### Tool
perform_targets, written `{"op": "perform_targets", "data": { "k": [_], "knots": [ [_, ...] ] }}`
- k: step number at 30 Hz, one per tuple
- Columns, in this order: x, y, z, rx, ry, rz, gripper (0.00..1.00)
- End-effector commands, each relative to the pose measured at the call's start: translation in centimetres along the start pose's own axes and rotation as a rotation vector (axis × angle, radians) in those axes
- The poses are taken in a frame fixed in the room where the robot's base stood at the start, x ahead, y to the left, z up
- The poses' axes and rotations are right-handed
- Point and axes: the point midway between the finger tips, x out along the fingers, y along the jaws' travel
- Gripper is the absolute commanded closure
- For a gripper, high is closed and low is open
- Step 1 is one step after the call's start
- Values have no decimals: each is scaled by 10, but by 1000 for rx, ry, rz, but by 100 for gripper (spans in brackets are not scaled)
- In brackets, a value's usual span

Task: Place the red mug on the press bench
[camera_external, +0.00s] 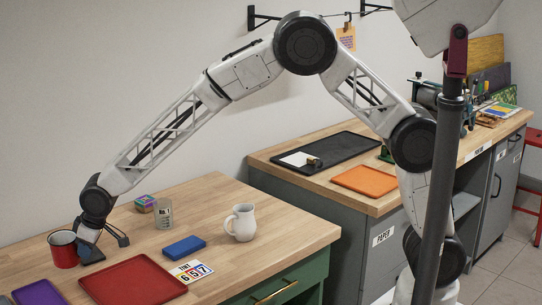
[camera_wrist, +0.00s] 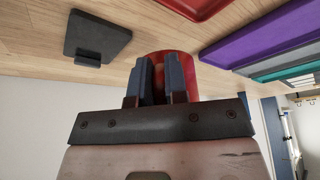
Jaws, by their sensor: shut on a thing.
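The red mug (camera_external: 63,250), pale inside, is upright at the left end of the wooden-topped table. My gripper (camera_external: 82,247) is at the mug's right side, shut on it. In the wrist view the two dark fingers (camera_wrist: 160,78) are close together against the red mug (camera_wrist: 186,68), which is partly hidden behind them. I cannot tell whether the mug touches the table. A wooden-topped grey bench (camera_external: 372,204) stands at the right; its sign looks like "PAPER". A farther bench section (camera_external: 476,170) carries equipment; its small sign is unreadable, so I cannot confirm which is the press bench.
A red tray (camera_external: 132,282), blue block (camera_external: 183,246), number card (camera_external: 191,271), white pitcher (camera_external: 241,223) and clear glass (camera_external: 163,214) are near the gripper. The grey bench holds a black tray (camera_external: 345,151) and orange tray (camera_external: 366,180). A dark pole (camera_external: 438,190) stands in front.

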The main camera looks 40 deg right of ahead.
Motion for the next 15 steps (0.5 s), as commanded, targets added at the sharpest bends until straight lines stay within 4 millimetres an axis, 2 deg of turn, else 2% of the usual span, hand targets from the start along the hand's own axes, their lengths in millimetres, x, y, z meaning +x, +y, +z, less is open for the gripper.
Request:
{"op": "perform_targets", "data": {
  "k": [10, 15],
  "knots": [
    [1, 0, 0, 0, 0, 0, 100],
    [13, 0, 5, 0, -2, 0, 100]
  ]
}}
